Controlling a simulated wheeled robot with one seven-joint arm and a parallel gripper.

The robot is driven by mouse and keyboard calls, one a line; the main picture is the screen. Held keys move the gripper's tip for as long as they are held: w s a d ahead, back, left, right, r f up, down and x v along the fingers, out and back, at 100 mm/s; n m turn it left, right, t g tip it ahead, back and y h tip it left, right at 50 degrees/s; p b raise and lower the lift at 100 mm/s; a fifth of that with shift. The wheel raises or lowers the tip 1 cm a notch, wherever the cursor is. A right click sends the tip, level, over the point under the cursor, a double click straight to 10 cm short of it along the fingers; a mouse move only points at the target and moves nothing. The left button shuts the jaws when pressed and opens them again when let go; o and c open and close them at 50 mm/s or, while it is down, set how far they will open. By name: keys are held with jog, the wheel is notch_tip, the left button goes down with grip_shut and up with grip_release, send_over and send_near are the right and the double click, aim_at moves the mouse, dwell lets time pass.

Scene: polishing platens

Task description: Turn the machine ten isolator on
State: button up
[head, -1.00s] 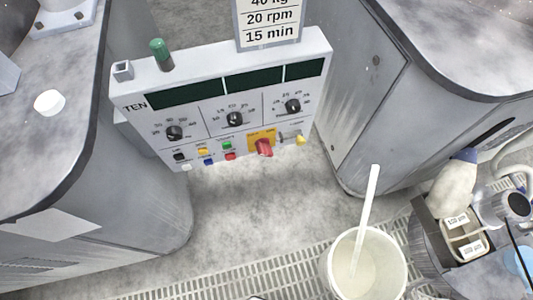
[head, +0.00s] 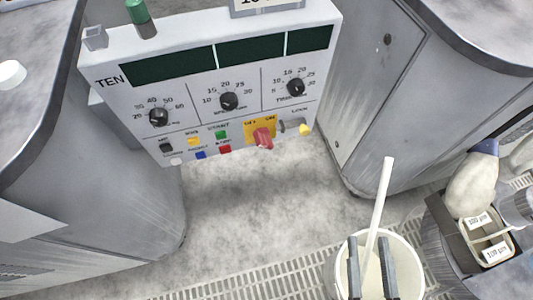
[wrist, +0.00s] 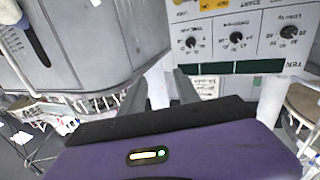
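The machine ten control panel (head: 205,90) is white, marked TEN, and stands upper left of my gripper in the head view. Its isolator (head: 263,138) is a red rotary handle on a yellow plate with OFF and ON marks, at the panel's lower right. I cannot tell its exact setting. In the wrist view the panel (wrist: 218,50) is upside down, with part of the yellow plate (wrist: 240,3) at the top edge; the red handle is out of frame. My gripper (head: 371,268) is open and empty, its dark fingers apart, short of the panel. The fingers show in the wrist view (wrist: 160,88).
A white bucket (head: 413,262) with a white stick (head: 379,205) stands behind my fingers. Grey machine bodies flank the panel at left (head: 130,210) and right (head: 375,100). A container with labelled pots (head: 480,235) is at right. Floor below the panel is clear.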

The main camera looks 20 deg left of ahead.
jog(key=w+a+f+n+y+b, duration=0.45)
jog(key=w+a+f+b, duration=0.35)
jog(key=w+a+f, duration=0.25)
jog(key=n+g+y+b, duration=0.1)
jog(key=n+y+b, duration=0.1)
jog(key=n+b, duration=0.25)
send_near(268, 148)
notch_tip(268, 148, up, 5)
jog(key=w+a, duration=0.1)
jog(key=w, duration=0.1)
jog(key=shift+w+a+f+n+g+h+b, duration=0.2)
jog(key=shift+w+a+f+n, duration=0.35)
jog(key=shift+w+a, duration=0.5)
jog(key=shift+w+a+f+n+g+h+b, duration=0.2)
jog(key=shift+w+a+f+n, duration=0.45)
jog(key=shift+w, duration=0.65)
jog(key=shift+w+a+f+n+g+h+b, duration=0.2)
jog(key=shift+w+a+f+n, duration=0.25)
jog(key=shift+w+a, duration=0.65)
jog(key=shift+w+d, duration=0.1)
jog(key=shift+c, duration=0.5)
grip_shut()
